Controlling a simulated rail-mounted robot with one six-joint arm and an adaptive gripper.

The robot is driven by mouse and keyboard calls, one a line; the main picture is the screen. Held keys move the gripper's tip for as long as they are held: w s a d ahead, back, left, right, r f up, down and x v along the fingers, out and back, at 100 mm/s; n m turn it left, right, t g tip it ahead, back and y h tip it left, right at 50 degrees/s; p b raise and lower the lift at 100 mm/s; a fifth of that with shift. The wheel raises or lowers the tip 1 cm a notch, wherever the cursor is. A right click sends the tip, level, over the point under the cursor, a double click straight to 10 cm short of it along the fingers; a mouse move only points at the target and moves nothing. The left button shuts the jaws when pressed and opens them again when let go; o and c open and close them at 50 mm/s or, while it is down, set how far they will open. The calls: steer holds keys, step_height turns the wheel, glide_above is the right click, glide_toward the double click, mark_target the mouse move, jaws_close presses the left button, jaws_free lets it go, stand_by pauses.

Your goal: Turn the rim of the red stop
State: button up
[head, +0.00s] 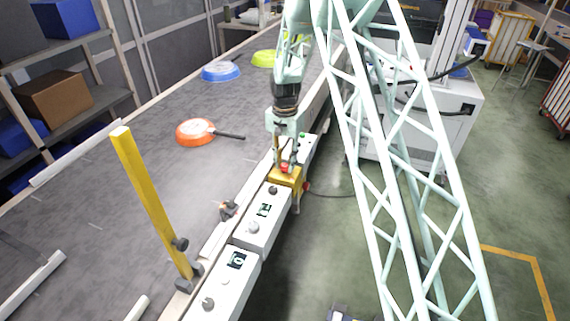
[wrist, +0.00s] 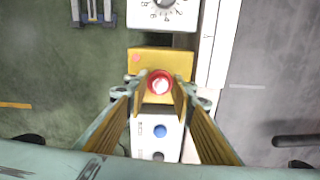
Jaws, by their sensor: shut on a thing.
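The red stop (wrist: 160,82) is a round red-rimmed button with a pale centre on a yellow box (wrist: 150,62). In the wrist view the two fingers of my gripper (wrist: 160,90) close in on the rim from the left and right. In the head view my gripper (head: 286,160) points down onto the yellow box (head: 284,178), and a bit of the red stop (head: 285,168) shows between the fingertips. The fingers partly hide the sides of the rim.
White control boxes (head: 255,219) with dials line the conveyor edge. Orange (head: 196,132), blue (head: 221,71) and yellow-green (head: 264,58) pans lie on the grey belt. A yellow post (head: 150,200) stands at the near left. Green floor is open to the right.

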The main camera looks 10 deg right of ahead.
steer(key=o, duration=0.8)
steer(key=shift+o, duration=0.2)
steer(key=shift+r, duration=0.2)
step_height(320, 180, up, 12)
steer(key=shift+f, duration=0.2)
stand_by(0.3)
